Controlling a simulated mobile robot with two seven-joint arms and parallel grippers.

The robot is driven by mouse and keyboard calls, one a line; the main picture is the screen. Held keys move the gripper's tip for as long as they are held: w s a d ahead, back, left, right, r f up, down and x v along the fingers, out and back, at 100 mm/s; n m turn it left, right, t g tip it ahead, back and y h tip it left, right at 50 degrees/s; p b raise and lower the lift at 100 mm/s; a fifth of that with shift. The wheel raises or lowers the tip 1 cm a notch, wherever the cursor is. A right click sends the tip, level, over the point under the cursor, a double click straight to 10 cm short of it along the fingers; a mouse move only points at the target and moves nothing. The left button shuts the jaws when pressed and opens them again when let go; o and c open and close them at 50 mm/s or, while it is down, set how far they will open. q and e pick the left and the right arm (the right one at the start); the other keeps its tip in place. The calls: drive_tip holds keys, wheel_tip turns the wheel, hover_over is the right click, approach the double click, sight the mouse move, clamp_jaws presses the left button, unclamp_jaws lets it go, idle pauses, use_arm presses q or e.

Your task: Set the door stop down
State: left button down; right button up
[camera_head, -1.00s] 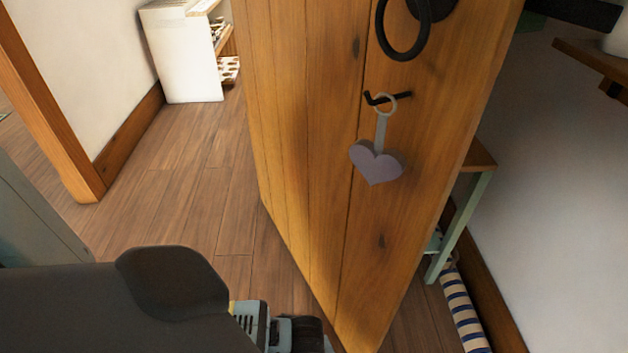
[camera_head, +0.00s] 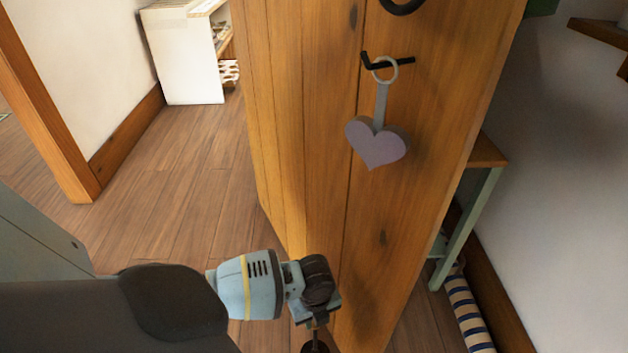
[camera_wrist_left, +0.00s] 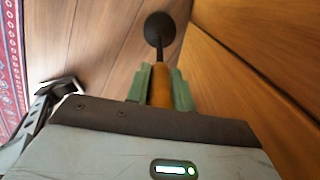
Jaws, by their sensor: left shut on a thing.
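My left gripper (camera_head: 315,316) is low in the head view, close to the door's lower part. It is shut on the door stop (camera_head: 315,346), whose dark end shows below the fingers at the bottom edge. In the left wrist view the door stop (camera_wrist_left: 160,30) has a dark round end on a thin stem and an orange-brown shaft. The shaft is between the green fingers of the left gripper (camera_wrist_left: 160,85). I cannot tell whether the dark end touches the floor. My right gripper is not in view.
The wooden door (camera_head: 310,130) stands open, with a purple heart (camera_head: 378,145) hanging from its black hook. The plank floor (camera_head: 175,190) is clear left of the door. A small green-legged table (camera_head: 465,230) and a striped roll (camera_head: 467,312) are behind it. A patterned rug (camera_wrist_left: 12,60) shows in the left wrist view.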

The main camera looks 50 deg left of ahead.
sight(315, 338)
use_arm(q)
drive_tip(key=shift+w+r, duration=0.15)
drive_tip(key=shift+w+a+f+b, duration=0.15)
drive_tip(key=shift+f+b, duration=0.25)
drive_tip(key=shift+f, duration=0.2)
drive_tip(key=shift+w+a+f+b, duration=0.1)
drive_tip(key=shift+w+f+b, duration=0.1)
drive_tip(key=shift+f+b, duration=0.35)
drive_tip(key=shift+w+a+f+b, duration=0.15)
drive_tip(key=shift+f+b, duration=0.15)
drive_tip(key=shift+f, duration=0.5)
drive_tip(key=c, duration=1.5)
unclamp_jaws()
drive_tip(key=shift+s+f, duration=0.1)
drive_tip(key=shift+o, duration=1.5)
